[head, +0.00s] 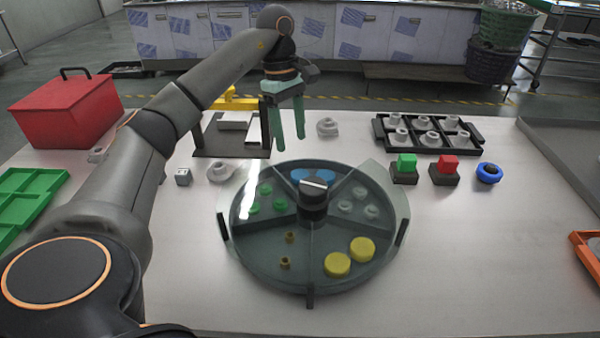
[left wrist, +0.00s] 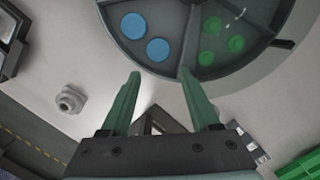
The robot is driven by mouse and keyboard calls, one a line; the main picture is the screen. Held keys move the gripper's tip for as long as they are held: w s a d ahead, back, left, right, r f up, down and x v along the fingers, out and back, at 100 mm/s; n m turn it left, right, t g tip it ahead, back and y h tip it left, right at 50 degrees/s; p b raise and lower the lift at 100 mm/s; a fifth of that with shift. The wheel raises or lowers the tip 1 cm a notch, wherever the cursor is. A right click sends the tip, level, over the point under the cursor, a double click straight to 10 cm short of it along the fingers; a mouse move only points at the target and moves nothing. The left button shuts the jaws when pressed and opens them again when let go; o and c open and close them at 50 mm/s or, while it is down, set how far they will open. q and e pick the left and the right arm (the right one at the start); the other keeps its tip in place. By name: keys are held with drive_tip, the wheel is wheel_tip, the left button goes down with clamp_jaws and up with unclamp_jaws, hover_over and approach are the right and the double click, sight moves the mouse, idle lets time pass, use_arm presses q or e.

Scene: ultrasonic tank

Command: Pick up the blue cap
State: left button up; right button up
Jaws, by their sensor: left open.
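Two round blue caps lie in the back compartment of the divided round tray (head: 310,283). In the head view the left blue cap (head: 299,174) shows beside the dark centre knob (head: 313,200), which partly hides the other. The left wrist view shows both clearly, one blue cap (left wrist: 133,26) near the top and another blue cap (left wrist: 158,49) nearer the tray's rim. My left gripper (head: 290,142) is open and empty, fingers pointing down, above and behind the tray's back edge. In the left wrist view its fingertips (left wrist: 160,73) are just outside the rim.
The tray's other compartments hold green, grey, yellow and small brass-coloured parts. A red box (head: 66,112) is at left.

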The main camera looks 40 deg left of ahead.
sight(300, 174)
use_arm(q)
drive_tip(key=f, duration=0.3)
drive_tip(key=shift+d+f, duration=0.15)
drive_tip(key=shift+d, duration=0.1)
drive_tip(key=shift+w+d+f, duration=0.1)
drive_tip(key=shift+d+f, duration=0.2)
drive_tip(key=shift+f, duration=0.55)
drive_tip(key=shift+s+d+f, duration=0.1)
drive_tip(key=shift+d+f, duration=0.15)
drive_tip(key=shift+f, duration=0.65)
drive_tip(key=shift+w+d+f, duration=0.1)
drive_tip(key=shift+d+f, duration=0.2)
drive_tip(key=shift+f, duration=0.55)
drive_tip(key=shift+c, duration=0.4)
drive_tip(key=c, duration=0.9)
